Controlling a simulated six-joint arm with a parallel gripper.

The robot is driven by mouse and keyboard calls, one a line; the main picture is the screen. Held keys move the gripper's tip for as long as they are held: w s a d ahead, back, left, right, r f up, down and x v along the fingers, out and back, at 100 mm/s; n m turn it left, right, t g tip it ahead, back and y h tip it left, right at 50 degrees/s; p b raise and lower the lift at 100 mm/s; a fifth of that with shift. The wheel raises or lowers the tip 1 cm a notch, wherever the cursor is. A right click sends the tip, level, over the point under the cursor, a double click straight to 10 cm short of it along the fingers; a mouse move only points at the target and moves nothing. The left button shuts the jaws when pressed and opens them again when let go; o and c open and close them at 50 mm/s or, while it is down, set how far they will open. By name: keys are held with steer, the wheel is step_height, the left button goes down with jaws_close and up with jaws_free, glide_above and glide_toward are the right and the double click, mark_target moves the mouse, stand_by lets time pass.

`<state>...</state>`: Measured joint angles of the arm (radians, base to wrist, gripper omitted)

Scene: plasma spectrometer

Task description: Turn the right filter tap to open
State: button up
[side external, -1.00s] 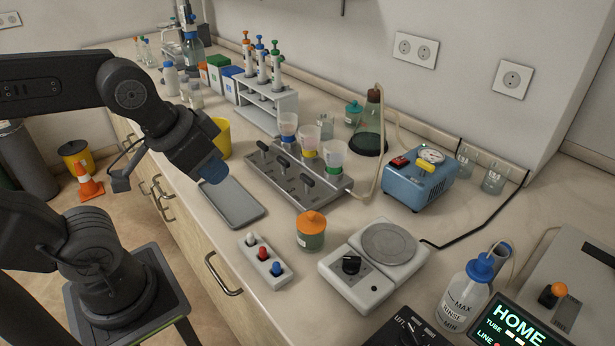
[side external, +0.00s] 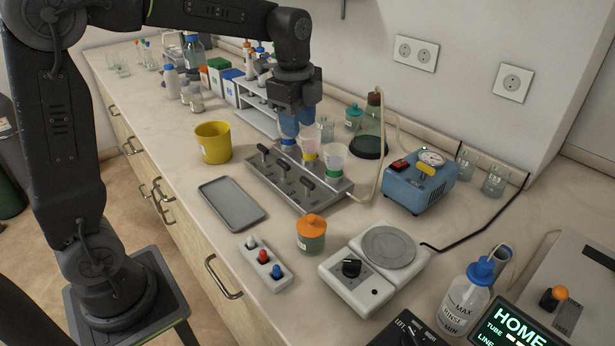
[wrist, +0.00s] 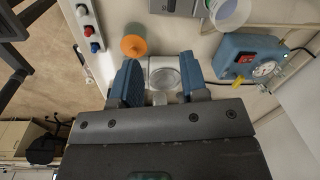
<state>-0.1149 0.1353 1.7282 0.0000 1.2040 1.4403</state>
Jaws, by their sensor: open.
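A grey filter manifold (side external: 325,203) stands on the bench with three black-handled taps on its front side. The right tap (side external: 306,185) is nearest the camera; the middle tap (side external: 283,167) and left tap (side external: 262,149) are behind it. Three filter cups stand on top: the right one with a green base (side external: 334,162), then a yellow-based one (side external: 310,148). The blue-based one is mostly hidden by my gripper (side external: 297,136). My gripper points down near that far cup, away from the right tap. In the wrist view, my gripper (wrist: 162,86) has its blue fingers apart with nothing held.
An orange-lidded jar (side external: 311,235), a balance (side external: 350,282) and a small switch box (side external: 264,265) stand in front. A blue pump (side external: 420,184) is at the right. A grey tray (side external: 232,203) and yellow cup (side external: 213,143) are left of the manifold. A hose runs along the manifold's right end.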

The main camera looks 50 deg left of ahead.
mark_target(307, 180)
steer(key=w+f+m, duration=0.1)
steer(key=f, duration=0.4)
steer(key=w+a+f+m, duration=0.1)
steer(key=f, duration=0.4)
steer(key=w+f, duration=0.1)
steer(key=f, duration=0.5)
steer(key=shift+w+a+m+g, duration=0.15)
steer(key=shift+w+m+g, duration=0.05)
steer(key=shift+m+g, duration=0.2)
jaws_close()
